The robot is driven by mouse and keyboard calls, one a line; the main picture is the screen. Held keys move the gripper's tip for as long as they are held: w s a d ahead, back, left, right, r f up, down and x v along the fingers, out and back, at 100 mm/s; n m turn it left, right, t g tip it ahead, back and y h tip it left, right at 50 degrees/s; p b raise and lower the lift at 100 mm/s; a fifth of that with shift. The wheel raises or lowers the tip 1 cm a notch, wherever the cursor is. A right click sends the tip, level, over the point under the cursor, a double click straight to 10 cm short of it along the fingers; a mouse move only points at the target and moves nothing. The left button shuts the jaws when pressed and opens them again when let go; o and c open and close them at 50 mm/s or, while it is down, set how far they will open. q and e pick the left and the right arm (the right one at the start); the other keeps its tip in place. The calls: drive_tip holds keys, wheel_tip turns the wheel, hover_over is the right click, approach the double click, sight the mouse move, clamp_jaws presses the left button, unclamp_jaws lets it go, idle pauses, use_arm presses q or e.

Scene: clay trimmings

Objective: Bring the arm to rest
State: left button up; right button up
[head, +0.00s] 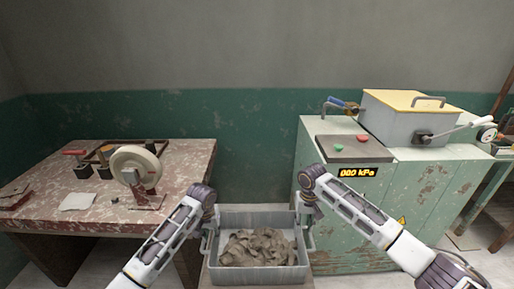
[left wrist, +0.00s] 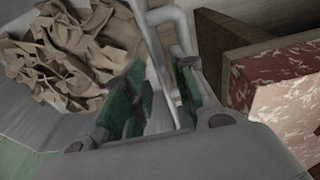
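A grey tub (head: 260,280) full of brown clay trimmings (head: 258,247) stands low between the table and the cabinet. My left gripper (head: 208,236) is at the tub's left handle. The clay (left wrist: 70,50) shows at upper left there. My right gripper (head: 308,238) is at the tub's right handle, too small to tell whether it grips.
A worn red table (head: 110,222) with a wheel tool (head: 135,165) is at left. A green cabinet (head: 400,205) at right bears a pressure display (head: 360,172) and a grey box with a yellow lid (head: 410,115). The wall is behind.

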use_arm(q)
drive_tip(key=shift+r, duration=0.15)
wheel_tip(320, 180, up, 9)
drive_tip(key=p, duration=0.9)
drive_tip(key=shift+r+p, duration=0.35)
drive_tip(key=shift+p, duration=0.1)
